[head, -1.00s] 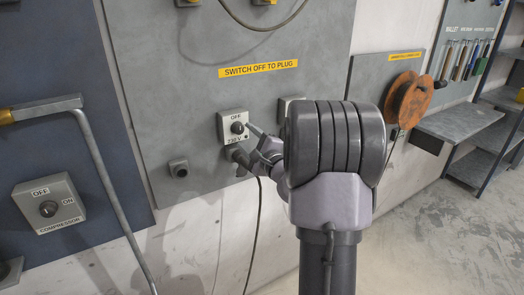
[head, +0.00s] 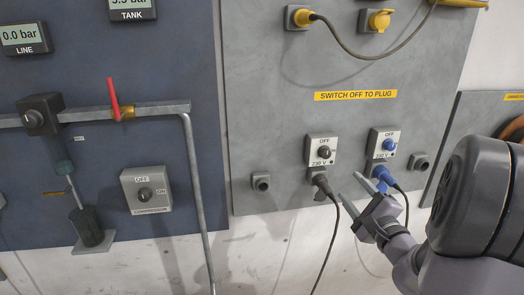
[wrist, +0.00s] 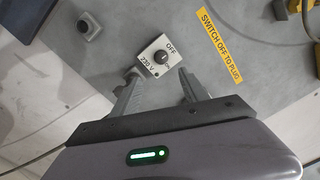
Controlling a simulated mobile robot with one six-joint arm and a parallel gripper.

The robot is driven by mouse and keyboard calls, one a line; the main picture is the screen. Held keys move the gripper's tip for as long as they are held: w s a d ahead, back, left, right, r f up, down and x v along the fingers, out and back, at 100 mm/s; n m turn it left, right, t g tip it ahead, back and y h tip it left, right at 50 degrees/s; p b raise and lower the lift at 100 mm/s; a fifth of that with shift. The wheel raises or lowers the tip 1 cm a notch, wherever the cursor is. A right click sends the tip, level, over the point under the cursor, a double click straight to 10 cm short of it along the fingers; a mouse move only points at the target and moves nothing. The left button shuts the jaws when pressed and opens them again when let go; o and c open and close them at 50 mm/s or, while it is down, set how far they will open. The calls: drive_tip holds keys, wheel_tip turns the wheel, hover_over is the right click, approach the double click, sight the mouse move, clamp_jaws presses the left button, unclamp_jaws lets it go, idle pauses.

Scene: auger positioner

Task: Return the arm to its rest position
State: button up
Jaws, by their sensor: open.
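My arm reaches in from the right of the head view. My gripper (head: 352,188) is open and empty, its fingers pointing up and left towards the grey panel. In that view it appears just right of the grey 230 V plug (head: 320,183) and below the 230 V switch box (head: 322,149), apart from the switch knob. In the wrist view the two fingers (wrist: 158,88) are spread, with the 230 V switch box (wrist: 159,57) seen between and beyond their tips. I cannot tell the exact gap to the panel.
A second switch box (head: 383,143) with a blue knob has a blue plug (head: 384,178) below it. Cables hang from both plugs near my gripper. The compressor switch (head: 147,190) and a vertical pipe (head: 197,210) are to the left. An orange reel (head: 513,128) is partly hidden at right.

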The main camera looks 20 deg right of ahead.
drive_tip(key=a+r+n+g+y, duration=0.1)
drive_tip(key=a+n+g+y, duration=0.8)
drive_tip(key=a, duration=2.1)
drive_tip(key=s+a+f+n+g+y, duration=0.2)
drive_tip(key=s+a+f+n+g, duration=0.2)
drive_tip(key=s+a+n, duration=0.65)
drive_tip(key=s+d+n+h, duration=0.2)
drive_tip(key=s+d+h, duration=0.2)
drive_tip(key=s, duration=0.2)
drive_tip(key=shift+s+d+f+t+h+b, duration=0.25)
drive_tip(key=shift+d+t+h+b, duration=0.15)
drive_tip(key=shift+d, duration=0.1)
